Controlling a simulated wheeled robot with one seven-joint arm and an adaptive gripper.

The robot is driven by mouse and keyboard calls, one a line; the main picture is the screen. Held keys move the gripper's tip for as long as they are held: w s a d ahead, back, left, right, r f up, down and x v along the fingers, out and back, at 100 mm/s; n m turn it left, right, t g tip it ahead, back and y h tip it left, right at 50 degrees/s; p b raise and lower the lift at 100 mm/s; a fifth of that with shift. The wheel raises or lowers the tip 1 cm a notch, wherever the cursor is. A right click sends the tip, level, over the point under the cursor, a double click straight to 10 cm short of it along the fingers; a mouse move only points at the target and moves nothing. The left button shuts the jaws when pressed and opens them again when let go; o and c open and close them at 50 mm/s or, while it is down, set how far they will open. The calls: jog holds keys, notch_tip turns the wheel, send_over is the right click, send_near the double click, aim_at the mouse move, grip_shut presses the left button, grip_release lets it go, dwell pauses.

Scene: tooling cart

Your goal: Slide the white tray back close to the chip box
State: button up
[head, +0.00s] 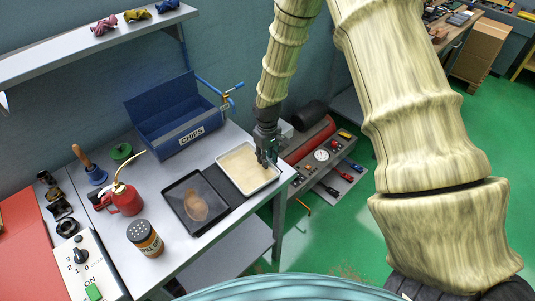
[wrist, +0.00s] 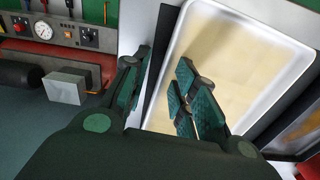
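The white tray (head: 229,161) lies on the cart's grey top, right of and nearer than the blue box labelled CHIPS (head: 176,118), with a gap between them. The tray has a pale rim and a tan inside; it fills much of the wrist view (wrist: 262,37). My gripper (head: 266,162) is at the tray's right side. In the wrist view its fingers (wrist: 163,76) are apart, one over the tray's inside and the other outside its edge. The rim passes between them, but I cannot tell whether either finger touches it.
A black tray (head: 178,207) with a brown patch sits just left of the white tray. A red oil can (head: 124,200), a jar (head: 145,239) and a plunger (head: 92,172) stand further left. A red tool shelf (head: 310,142) is beyond the cart's right edge.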

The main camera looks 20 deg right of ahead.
jog(key=shift+r, duration=0.1)
grip_shut()
jog(key=shift+w+a, duration=0.1)
